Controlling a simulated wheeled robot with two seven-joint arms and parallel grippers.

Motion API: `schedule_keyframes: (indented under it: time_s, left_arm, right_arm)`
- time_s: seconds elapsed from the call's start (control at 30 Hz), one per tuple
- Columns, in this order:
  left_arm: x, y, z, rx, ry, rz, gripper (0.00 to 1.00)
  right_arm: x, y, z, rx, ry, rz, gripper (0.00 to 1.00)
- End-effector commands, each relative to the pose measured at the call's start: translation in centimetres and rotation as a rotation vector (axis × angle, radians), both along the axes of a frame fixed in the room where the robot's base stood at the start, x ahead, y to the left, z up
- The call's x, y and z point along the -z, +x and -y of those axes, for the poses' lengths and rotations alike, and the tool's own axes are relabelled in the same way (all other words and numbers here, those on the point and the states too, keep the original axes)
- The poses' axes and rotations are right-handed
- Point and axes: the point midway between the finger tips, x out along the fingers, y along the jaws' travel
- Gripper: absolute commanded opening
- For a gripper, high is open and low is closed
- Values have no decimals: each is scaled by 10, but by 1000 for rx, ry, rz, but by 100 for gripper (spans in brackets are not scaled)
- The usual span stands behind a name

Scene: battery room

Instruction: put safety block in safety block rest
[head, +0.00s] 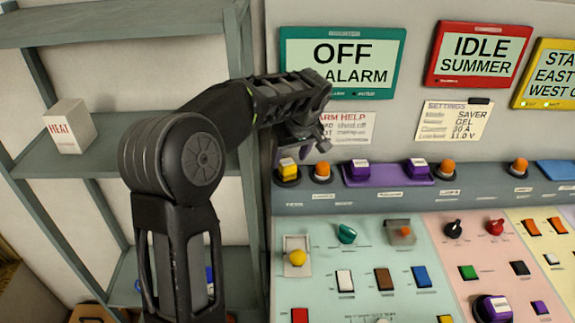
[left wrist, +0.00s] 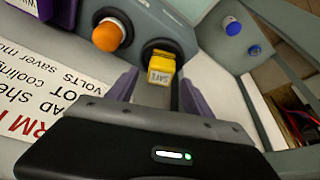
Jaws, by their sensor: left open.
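The safety block is a small yellow block with a white label (head: 288,166), at the left end of the panel's ledge. In the left wrist view the yellow block (left wrist: 162,66) shows lettering like "SAFE" and sits upright in a dark round seat (left wrist: 151,47). I cannot tell whether this seat is the safety block rest. My left gripper (head: 311,142) is above and slightly right of the block in the head view. In the left wrist view its fingers (left wrist: 158,90) are open, with the block just beyond and between the tips, apparently not gripped. My right gripper is out of view.
An orange knob (head: 322,170) stands close beside the block. A purple tray (head: 388,176) with two purple blocks lies further right. The sloped panel below carries switches and buttons, with a purple block in a dark round holder (head: 480,311). A shelf (head: 110,150) stands left.

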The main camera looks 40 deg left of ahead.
Motion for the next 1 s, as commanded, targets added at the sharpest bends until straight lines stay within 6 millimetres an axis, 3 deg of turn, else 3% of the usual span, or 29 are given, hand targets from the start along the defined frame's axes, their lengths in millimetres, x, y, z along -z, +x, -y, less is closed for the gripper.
schedule_keyframes:
  time_s: [0.2,0.4,1.0]
  left_arm:
    - [-42,-9,16,0,0,4,60]
    - [-67,-14,24,0,0,1,60]
    - [-72,-15,26,0,0,-1,60]
  right_arm:
    - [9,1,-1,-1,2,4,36]
    - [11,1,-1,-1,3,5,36]
    - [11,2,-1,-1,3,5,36]
